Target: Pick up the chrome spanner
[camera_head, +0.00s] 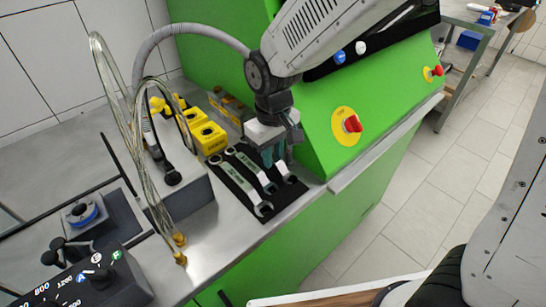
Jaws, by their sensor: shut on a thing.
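Several silver spanners lie on a black mat (232,184) on the grey bench top. The leftmost spanner (242,180) lies lengthwise, with its open end toward the front edge. A second spanner (252,168) lies beside it to the right. My gripper (275,160) points down over the right part of the mat, with its fingers shut on the rightmost spanner, the chrome spanner (284,171). The fingers and wrist hide most of that spanner. It sits at or very close to the mat; I cannot tell if it is lifted.
Yellow boxes (208,138) stand behind the mat. Clear hoses with brass ends (180,250) and a grey block stand to the left. The green cabinet (330,120) with a red stop button (352,124) rises close on the right. A control box (95,280) is at lower left.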

